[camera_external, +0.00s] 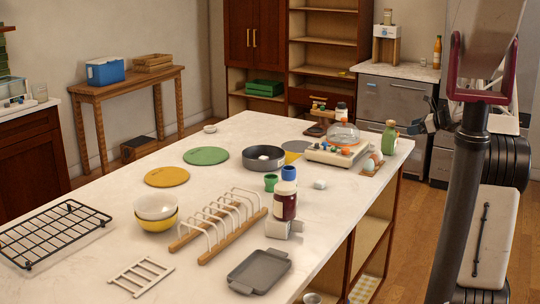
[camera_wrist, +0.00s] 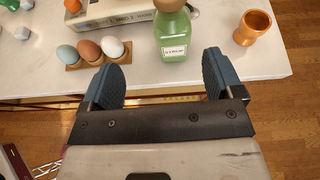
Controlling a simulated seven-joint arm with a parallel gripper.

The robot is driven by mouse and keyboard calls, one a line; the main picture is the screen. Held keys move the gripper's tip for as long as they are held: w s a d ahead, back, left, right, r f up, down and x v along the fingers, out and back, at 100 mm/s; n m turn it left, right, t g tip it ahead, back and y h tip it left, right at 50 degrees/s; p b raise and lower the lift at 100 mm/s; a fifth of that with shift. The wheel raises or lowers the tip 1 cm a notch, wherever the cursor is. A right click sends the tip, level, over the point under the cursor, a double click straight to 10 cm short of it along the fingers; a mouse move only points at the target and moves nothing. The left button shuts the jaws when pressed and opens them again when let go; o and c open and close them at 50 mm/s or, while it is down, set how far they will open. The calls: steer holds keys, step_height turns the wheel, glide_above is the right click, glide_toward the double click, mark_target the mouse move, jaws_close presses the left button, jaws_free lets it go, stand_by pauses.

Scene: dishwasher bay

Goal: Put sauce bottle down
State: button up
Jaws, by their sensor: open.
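A green bottle (camera_external: 389,137) stands upright near the island's far right edge. In the wrist view the bottle (camera_wrist: 174,32) has a pale label that reads like "SYRUP". A dark red bottle (camera_external: 285,203) with a white label stands mid-island. A slim orange bottle (camera_external: 437,52) stands on the back counter. I cannot tell which is the sauce bottle. My gripper (camera_external: 422,122) is just off the island's right edge. In the wrist view my gripper (camera_wrist: 164,64) has its blue fingers wide apart, with nothing held. The green bottle is beyond the fingertips.
Three eggs sit in a wooden holder (camera_wrist: 100,60) left of the green bottle; an orange cup (camera_wrist: 252,27) is on its right. A cooker-like appliance (camera_external: 338,150) is close by. A rack (camera_external: 222,226), bowls (camera_external: 156,207) and a grey tray (camera_external: 259,271) occupy the island's front.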

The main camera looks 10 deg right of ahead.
steer(key=s+a+r+n+g+h, duration=0.15)
steer(key=s+a+r+n, duration=0.25)
steer(key=s+a, duration=0.45)
steer(key=s+a+r+n+g, duration=0.3)
steer(key=s+a+n, duration=0.2)
steer(key=s+a, duration=0.35)
steer(key=s+a+r+n+g+h, duration=0.15)
steer(key=s+a+r+n, duration=0.25)
steer(key=s+a, duration=0.4)
steer(key=s+a+f+n+h, duration=0.1)
steer(key=s+n, duration=0.3)
steer(key=s, duration=0.6)
steer(key=s+a+f+n+h, duration=0.1)
steer(key=s+a+n+h, duration=0.2)
steer(key=s, duration=0.7)
steer(key=s+a+f+n+h, duration=0.1)
steer(key=s+a+n, duration=0.3)
steer(key=s, duration=0.7)
steer(key=shift+n+g+h, duration=0.3)
steer(key=shift+n+h, duration=0.5)
steer(key=shift+n, duration=0.3)
